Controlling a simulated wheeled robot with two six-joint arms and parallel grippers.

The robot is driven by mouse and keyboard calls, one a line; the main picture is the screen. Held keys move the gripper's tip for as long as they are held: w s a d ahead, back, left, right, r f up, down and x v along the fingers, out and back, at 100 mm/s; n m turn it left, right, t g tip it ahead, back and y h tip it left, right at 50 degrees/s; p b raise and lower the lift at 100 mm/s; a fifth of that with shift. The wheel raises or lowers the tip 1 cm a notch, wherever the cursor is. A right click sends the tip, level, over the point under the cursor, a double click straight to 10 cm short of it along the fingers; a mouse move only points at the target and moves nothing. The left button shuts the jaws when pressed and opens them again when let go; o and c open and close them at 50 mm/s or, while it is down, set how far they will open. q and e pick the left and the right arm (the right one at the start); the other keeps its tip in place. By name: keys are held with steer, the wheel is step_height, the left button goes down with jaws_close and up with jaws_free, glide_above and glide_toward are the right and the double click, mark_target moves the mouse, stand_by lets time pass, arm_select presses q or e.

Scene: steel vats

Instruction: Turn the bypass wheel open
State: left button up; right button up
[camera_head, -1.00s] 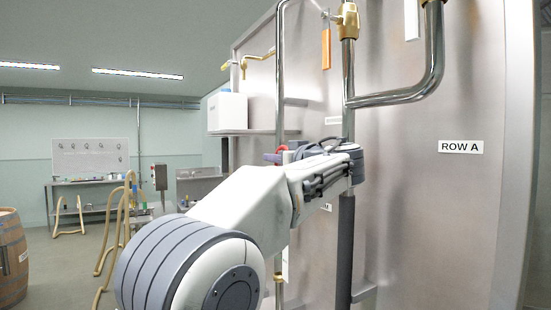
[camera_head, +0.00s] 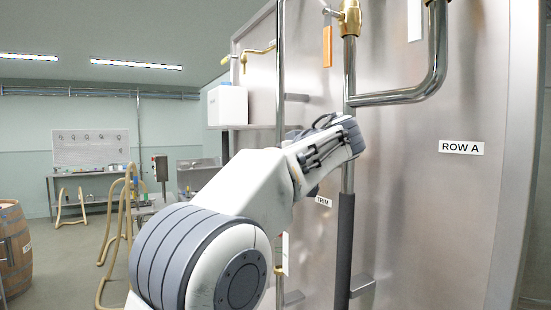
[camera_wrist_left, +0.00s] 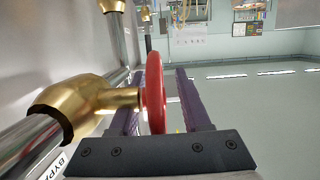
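The bypass wheel (camera_wrist_left: 154,92) is a red handwheel seen nearly edge-on in the left wrist view. It sits on the stem of a brass valve body (camera_wrist_left: 85,103) on a steel pipe. A partly cut-off label starting "BYPA" (camera_wrist_left: 52,166) is below the valve. My left gripper (camera_wrist_left: 160,72) is open, with a dark purple finger on each side of the wheel. A gap shows between the wheel and the right-hand finger; contact on the other side is unclear. In the head view my left arm hides the wheel and the gripper. My right gripper is not in view.
A steel vat wall (camera_head: 410,220) with a "ROW A" sign (camera_head: 461,147) fills the right. Vertical pipes run in front of it, one with a dark sleeve (camera_head: 345,245). A "TRIM" label (camera_head: 323,201) shows below my wrist. A barrel (camera_head: 12,250) stands at the left, beside open floor.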

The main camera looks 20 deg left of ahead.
arm_select(q)
steer(key=b+v, duration=0.3)
steer(key=v, duration=0.7)
steer(key=shift+s+d, duration=0.15)
steer(key=shift+s, duration=0.05)
